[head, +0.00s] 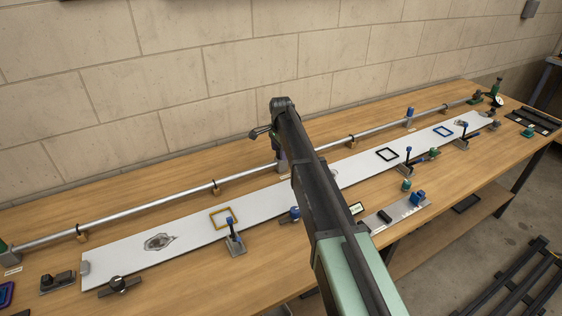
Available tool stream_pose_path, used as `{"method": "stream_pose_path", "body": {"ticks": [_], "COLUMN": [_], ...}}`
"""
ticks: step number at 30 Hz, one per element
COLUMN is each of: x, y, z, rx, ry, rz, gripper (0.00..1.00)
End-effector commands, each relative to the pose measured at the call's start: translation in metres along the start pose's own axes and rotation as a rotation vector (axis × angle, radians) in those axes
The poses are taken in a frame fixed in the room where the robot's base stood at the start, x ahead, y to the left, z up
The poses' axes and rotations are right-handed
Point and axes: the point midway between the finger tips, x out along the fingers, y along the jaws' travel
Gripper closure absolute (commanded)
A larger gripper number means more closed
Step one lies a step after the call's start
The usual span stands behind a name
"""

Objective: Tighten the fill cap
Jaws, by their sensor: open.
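My arm reaches from the bottom edge up over the middle of the bench in the head view. Small dark parts jut out left of its top end; they look like my gripper (256,133), open and empty, seen small and partly behind the arm. It is above the bench near the long metal tube (150,206), touching nothing that I can make out. I cannot pick out the fill cap for certain. A small green cap-like piece (406,185) stands on the bench right of the arm.
A long white strip (110,262) with square frames and a grey patch runs along the wooden bench (190,285). Blue-handled clamps (232,240) stand along its front edge. A metal plate with blue and green parts (400,214) lies right of the arm. A block wall is behind.

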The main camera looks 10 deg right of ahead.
Motion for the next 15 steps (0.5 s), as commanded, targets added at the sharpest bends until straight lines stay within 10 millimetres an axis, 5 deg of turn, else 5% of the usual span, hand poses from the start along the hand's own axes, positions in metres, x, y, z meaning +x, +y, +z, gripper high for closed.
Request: {"method": "stream_pose_path", "body": {"ticks": [7,15], "x": [0.0002,0.0002], "y": [0.0001,0.0001], "z": [0.0000,0.0000], "rx": [0.000,0.000], "ry": [0.000,0.000], "rz": [0.000,0.000], "gripper": [0.39,0.80]}}
